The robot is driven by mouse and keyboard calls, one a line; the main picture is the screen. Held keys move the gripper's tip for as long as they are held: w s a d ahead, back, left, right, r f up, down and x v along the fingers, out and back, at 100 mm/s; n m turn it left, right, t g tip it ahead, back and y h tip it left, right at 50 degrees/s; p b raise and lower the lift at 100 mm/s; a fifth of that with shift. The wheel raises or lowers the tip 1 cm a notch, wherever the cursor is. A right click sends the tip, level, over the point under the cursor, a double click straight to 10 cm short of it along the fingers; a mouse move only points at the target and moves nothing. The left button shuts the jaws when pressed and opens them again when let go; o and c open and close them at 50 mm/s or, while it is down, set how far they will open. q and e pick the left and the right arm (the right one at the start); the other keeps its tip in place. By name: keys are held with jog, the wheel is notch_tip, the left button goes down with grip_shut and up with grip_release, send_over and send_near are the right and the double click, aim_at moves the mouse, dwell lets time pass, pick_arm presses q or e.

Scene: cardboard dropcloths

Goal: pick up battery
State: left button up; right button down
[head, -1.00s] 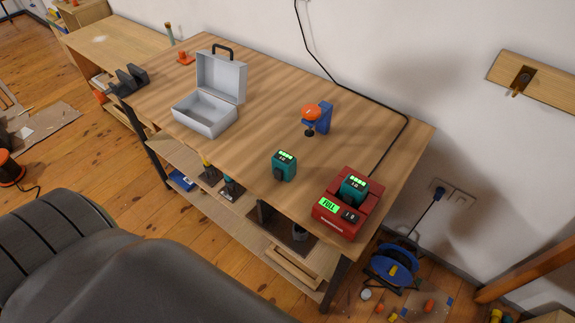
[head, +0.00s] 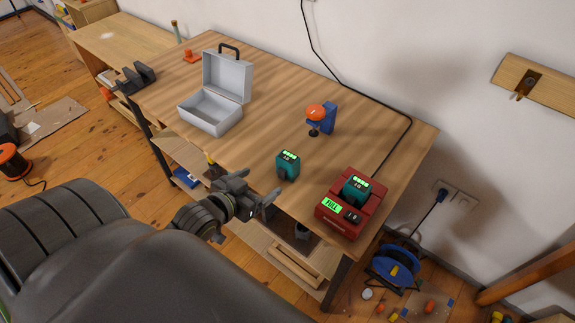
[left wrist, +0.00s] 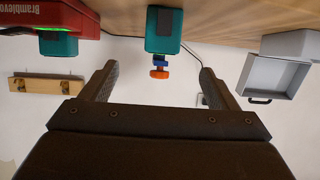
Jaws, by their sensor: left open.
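A teal battery (head: 287,167) with green lights on top stands upright near the front edge of the workbench. A second teal battery (head: 355,189) sits in the red charger (head: 337,216), whose green display reads FULL. My left gripper (head: 268,203) is at the bench's front edge, just in front and to the left of the free battery, open and empty. In the left wrist view, which looks upside down, the free battery (left wrist: 164,31) is ahead between the open fingers (left wrist: 158,82), not touching them. The charger (left wrist: 50,17) is at upper left. My right gripper is not seen.
An open grey metal case (head: 212,112) stands on the left of the workbench (head: 262,112). A black cable runs along the back to the charger. The bench middle is clear.

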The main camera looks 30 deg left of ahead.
aim_at(284, 166)
pick_arm(q)
jog(key=p+x, duration=0.1)
jog(key=x, duration=1)
jog(key=shift+w+a+f, duration=0.1)
jog(key=shift+w+f, duration=0.15)
jog(key=shift+w, duration=0.45)
jog(key=shift+p+x, duration=0.4)
jog(key=shift+x, duration=1.6)
jog(key=shift+s+a+f, duration=0.1)
jog(key=shift+a, duration=0.05)
jog(key=shift+c, duration=0.4)
